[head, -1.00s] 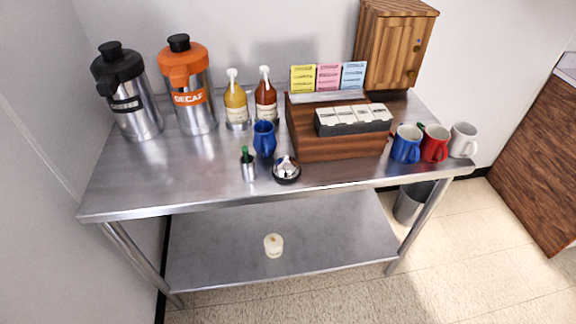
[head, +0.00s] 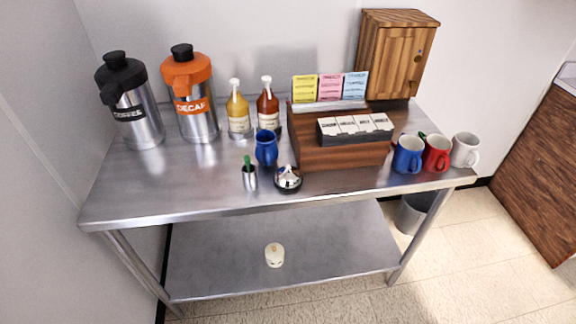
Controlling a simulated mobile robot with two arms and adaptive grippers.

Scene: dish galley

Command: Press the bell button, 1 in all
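The bell (head: 288,178) is a small silver dome on a dark base. It stands near the front edge of the steel table (head: 190,194), left of the wooden organizer. A small metal cup (head: 250,180) with a green item in it stands just left of the bell. A blue pitcher (head: 266,148) stands behind them. Neither of my grippers is in the head view, and nothing touches the bell.
Coffee (head: 130,104) and decaf (head: 190,95) dispensers and two syrup bottles (head: 239,112) stand at the back left. The wooden organizer (head: 340,156) fills the middle right. Blue (head: 407,155), red (head: 436,153) and white (head: 464,150) mugs stand right. The table's front left is clear.

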